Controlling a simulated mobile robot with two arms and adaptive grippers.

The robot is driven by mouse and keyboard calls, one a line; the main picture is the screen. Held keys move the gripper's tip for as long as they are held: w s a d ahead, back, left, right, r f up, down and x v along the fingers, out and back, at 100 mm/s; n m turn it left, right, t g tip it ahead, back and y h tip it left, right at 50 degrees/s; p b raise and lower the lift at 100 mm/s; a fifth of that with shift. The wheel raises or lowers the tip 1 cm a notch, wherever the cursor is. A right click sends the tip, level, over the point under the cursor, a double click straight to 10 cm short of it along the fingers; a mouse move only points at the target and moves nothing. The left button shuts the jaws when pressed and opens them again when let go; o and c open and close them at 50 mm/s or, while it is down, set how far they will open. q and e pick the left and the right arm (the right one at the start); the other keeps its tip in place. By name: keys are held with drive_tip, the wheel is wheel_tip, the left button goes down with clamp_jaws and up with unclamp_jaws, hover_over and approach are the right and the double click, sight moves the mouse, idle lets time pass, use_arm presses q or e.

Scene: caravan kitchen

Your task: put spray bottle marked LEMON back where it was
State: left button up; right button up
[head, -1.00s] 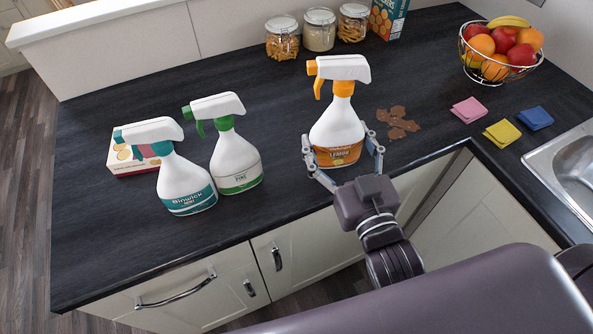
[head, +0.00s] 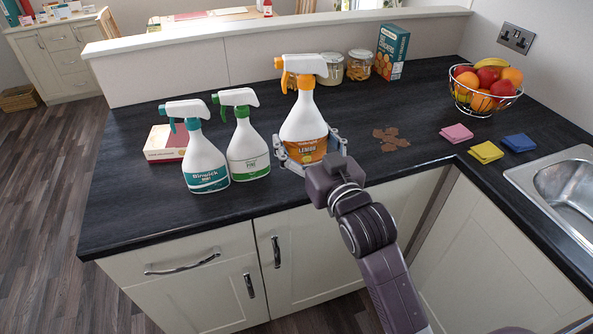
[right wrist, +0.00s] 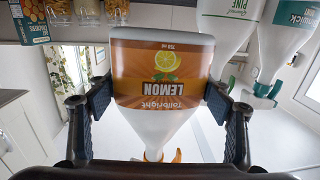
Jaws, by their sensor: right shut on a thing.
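The white spray bottle marked LEMON (head: 304,122), with an orange label and orange trigger, is upright near the counter's front edge. My right gripper (head: 308,152) is shut around its lower body. In the right wrist view the LEMON bottle (right wrist: 162,75) appears upside down between the two fingers. Whether its base touches the counter I cannot tell. A green-label PINE spray bottle (head: 247,150) stands just left of it, and a teal-label Binwick spray bottle (head: 205,163) stands further left. My left gripper is not in view.
A brown stain (head: 391,139) lies right of the gripper on the dark counter (head: 130,215). Pink (head: 456,133), yellow (head: 486,152) and blue (head: 519,142) cloths, a fruit bowl (head: 485,104) and a sink (head: 560,185) are to the right. Jars (head: 359,65) and a crackers box (head: 392,52) stand behind.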

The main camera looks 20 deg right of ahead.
drive_tip(key=w+r+n+y+b, duration=0.1)
drive_tip(key=w+r+b, duration=0.1)
drive_tip(key=w+r, duration=0.75)
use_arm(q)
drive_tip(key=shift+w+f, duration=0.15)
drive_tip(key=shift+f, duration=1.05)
use_arm(e)
drive_tip(key=shift+s+d+f, duration=0.15)
drive_tip(key=shift+f, duration=2.95)
drive_tip(key=shift+s+d+f, duration=0.15)
drive_tip(key=shift+f, duration=3)
drive_tip(key=shift+s+d+f, duration=0.15)
drive_tip(key=shift+f, duration=2.95)
drive_tip(key=o, duration=1.7)
drive_tip(key=shift+f, duration=0.35)
drive_tip(key=shift+o, duration=0.4)
drive_tip(key=shift+s, duration=0.1)
drive_tip(key=shift+r, duration=0.1)
use_arm(q)
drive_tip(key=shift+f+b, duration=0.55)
drive_tip(key=shift+b, duration=0.05)
use_arm(e)
drive_tip(key=s+d, duration=0.1)
drive_tip(key=s, duration=1)
drive_tip(key=shift+s+d+r, duration=0.3)
drive_tip(key=shift+s+d, duration=0.1)
